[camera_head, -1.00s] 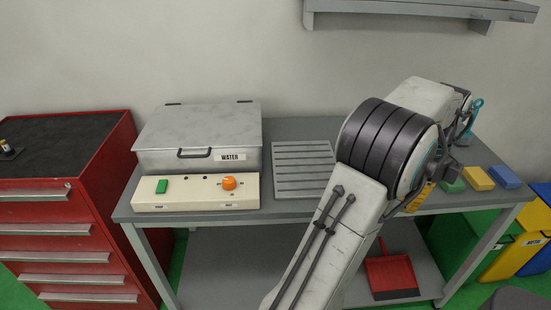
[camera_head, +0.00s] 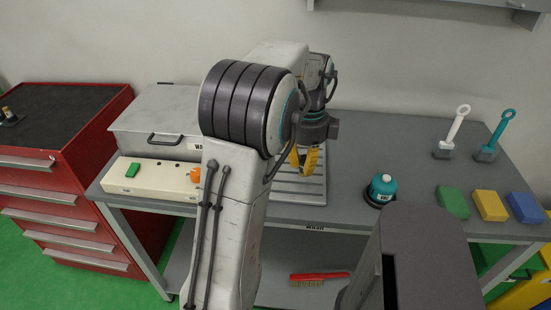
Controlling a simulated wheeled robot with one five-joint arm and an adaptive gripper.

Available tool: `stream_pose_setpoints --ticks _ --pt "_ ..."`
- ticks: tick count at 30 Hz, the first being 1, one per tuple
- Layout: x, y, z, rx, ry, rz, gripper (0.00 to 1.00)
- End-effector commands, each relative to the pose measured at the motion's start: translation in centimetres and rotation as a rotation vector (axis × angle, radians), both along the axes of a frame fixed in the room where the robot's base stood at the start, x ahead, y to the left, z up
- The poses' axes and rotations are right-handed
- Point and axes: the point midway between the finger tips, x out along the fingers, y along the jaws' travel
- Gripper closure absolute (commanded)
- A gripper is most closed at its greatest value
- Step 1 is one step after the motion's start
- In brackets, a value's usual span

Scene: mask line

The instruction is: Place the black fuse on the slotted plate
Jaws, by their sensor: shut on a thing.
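The slotted plate (camera_head: 304,190) is a grey ribbed plate lying flat on the grey workbench. My arm covers its left part in the head view. My gripper (camera_head: 308,160), with yellow fingers, points down above the plate's right part. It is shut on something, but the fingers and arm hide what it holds. I cannot make out the black fuse clearly, and I cannot tell how far the fingertips are from the plate.
A metal water box (camera_head: 158,112) and a cream control panel (camera_head: 150,181) stand left of the plate. Bench between plate and canister is clear.

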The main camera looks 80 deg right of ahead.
Motion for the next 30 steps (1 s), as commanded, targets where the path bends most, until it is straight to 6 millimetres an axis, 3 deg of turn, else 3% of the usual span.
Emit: stream_pose_setpoints --ticks 14,30 --pt "0.4 -0.4 -0.4 0.004 -0.002 0.142 1.0" --pt "6.4 -7.1 -5.7 0.005 0.0 0.154 1.0"
